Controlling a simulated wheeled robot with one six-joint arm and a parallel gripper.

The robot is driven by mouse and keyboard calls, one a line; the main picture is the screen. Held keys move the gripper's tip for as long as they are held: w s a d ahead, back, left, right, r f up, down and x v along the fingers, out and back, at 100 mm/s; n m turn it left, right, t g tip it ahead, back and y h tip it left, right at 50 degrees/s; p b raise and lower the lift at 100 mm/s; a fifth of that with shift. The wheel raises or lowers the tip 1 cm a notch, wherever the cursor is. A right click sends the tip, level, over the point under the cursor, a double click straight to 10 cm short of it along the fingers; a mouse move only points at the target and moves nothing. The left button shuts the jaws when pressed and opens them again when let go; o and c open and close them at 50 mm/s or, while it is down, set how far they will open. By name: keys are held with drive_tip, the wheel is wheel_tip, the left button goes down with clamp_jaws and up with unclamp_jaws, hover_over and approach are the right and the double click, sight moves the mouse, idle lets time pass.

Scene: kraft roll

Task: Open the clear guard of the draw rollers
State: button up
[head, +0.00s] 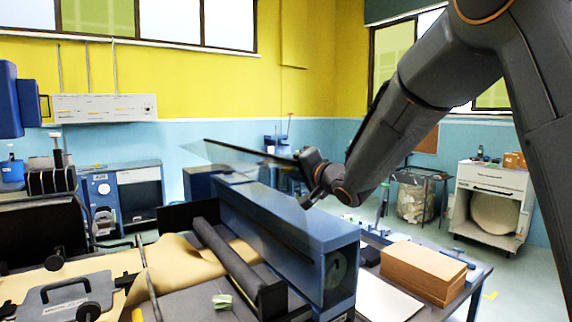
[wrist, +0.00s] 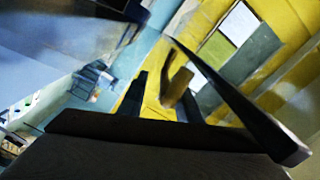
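The clear guard (head: 238,154) is a thin see-through sheet with a dark edge. In the head view it stands raised and tilted above the blue roller housing (head: 285,232), clear of the dark roller (head: 226,257) below. My gripper (head: 309,190) is at the right end of the guard, above the housing; whether it touches the guard I cannot tell. In the wrist view my gripper's two dark fingers (wrist: 163,100) stand apart, with yellow wall visible between them. A dark bar (wrist: 232,98), apparently the guard's edge, runs diagonally past the right finger.
Brown kraft paper (head: 180,262) runs through the machine under the roller. A stack of brown sheets (head: 422,270) lies on the table to the right. A white cabinet (head: 490,190) holding a roll stands at the far right, with open floor before it.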

drive_tip(key=shift+r, duration=0.2)
drive_tip(key=b+v, duration=0.2)
drive_tip(key=v, duration=0.5)
drive_tip(key=shift+s+d+b, duration=0.25)
drive_tip(key=shift+s+b, duration=0.1)
drive_tip(key=shift+b, duration=0.05)
